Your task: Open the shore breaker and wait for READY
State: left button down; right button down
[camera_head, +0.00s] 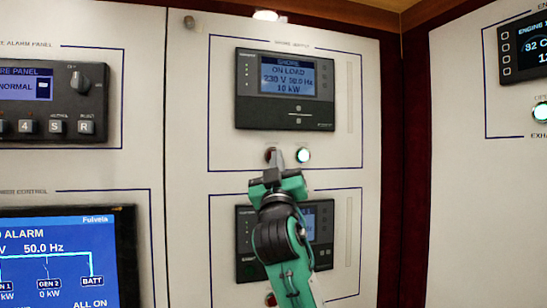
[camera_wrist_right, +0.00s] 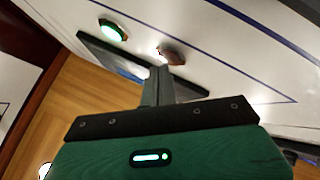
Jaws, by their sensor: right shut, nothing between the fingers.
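The shore panel's screen (camera_head: 287,76) reads SHORE, ON LOAD, 230 V, 50.0 Hz, 10 kW. Below it are a dark red button (camera_head: 270,155) and a lit green button (camera_head: 303,156). My right gripper (camera_head: 277,158) is shut and empty, its fingertips at the red button and partly covering it. In the right wrist view the fingertips (camera_wrist_right: 159,72) point at the red button (camera_wrist_right: 171,54); I cannot tell whether they touch it. The green button (camera_wrist_right: 113,30) glows to the left there. My left gripper is not in view.
A second, similar panel (camera_head: 245,222) sits below, partly hidden by my right arm. An alarm panel (camera_head: 50,100) and a power control screen (camera_head: 66,255) are on the left. An engine panel (camera_head: 525,48) is on the right wall.

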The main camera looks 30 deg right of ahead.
jog(key=shift+w+d, duration=0.1)
jog(key=shift+w, duration=0.3)
dwell(0.4)
jog(key=shift+s, duration=0.1)
jog(key=shift+s+a, duration=0.2)
jog(key=shift+s, duration=0.5)
jog(key=shift+s+a, duration=0.2)
jog(key=shift+s, duration=0.6)
jog(key=shift+s+a, duration=0.15)
jog(key=shift+s, duration=0.65)
jog(key=shift+s+a, duration=0.2)
jog(key=shift+s, duration=0.6)
jog(key=shift+f, duration=0.1)
